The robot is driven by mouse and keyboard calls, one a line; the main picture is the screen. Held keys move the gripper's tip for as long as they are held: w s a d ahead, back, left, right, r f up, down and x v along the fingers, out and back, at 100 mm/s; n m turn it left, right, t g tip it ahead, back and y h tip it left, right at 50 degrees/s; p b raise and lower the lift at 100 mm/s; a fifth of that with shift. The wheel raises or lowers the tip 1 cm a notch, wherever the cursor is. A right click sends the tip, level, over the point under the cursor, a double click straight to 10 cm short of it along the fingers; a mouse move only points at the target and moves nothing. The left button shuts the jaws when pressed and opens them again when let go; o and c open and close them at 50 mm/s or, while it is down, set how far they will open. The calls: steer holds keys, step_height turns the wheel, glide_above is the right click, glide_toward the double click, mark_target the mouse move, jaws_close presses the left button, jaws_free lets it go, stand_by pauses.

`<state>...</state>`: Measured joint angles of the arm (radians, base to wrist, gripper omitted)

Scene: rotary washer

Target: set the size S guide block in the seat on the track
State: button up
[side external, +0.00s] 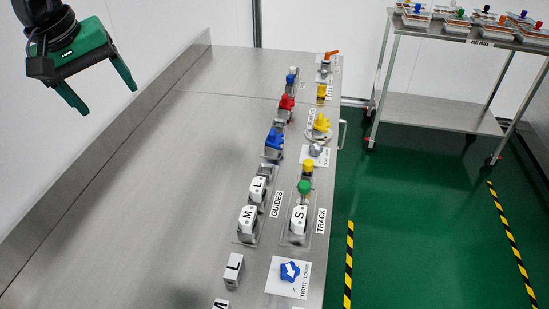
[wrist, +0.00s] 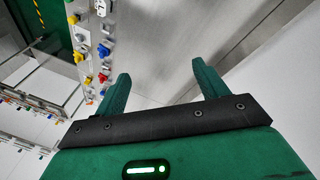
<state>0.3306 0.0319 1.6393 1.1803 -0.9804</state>
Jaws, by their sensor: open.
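The white size S guide block (side external: 298,219) stands upright on the metal track plate (side external: 287,239), beside the TRACK label (side external: 321,221) in the side view. A green knob is right behind it. I cannot tell whether the block sits fully down in the seat, as its base is hard to see. My gripper (side external: 108,99) is open and empty, high at the upper left, far from the block. Its two green fingers also show in the wrist view (wrist: 161,70), with nothing between them.
White blocks M (side external: 248,219) and L (side external: 258,188) stand on the GUIDES holder, left of the track. A blue knob (side external: 290,271) is on the TIGHT/LOOSE plate. The left bench is clear.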

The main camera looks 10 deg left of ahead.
steer(key=s+a+f+m+t, duration=0.1)
steer(key=s+a+f+m, duration=0.2)
steer(key=s+a, duration=0.4)
steer(key=s+a+f+m+t+y, duration=0.1)
steer(key=s+a+f+m, duration=0.3)
steer(key=s+a, duration=0.3)
steer(key=s+f, duration=0.1)
steer(key=s, duration=0.4)
steer(key=shift+a+f, duration=0.1)
steer(key=shift+c, duration=0.2)
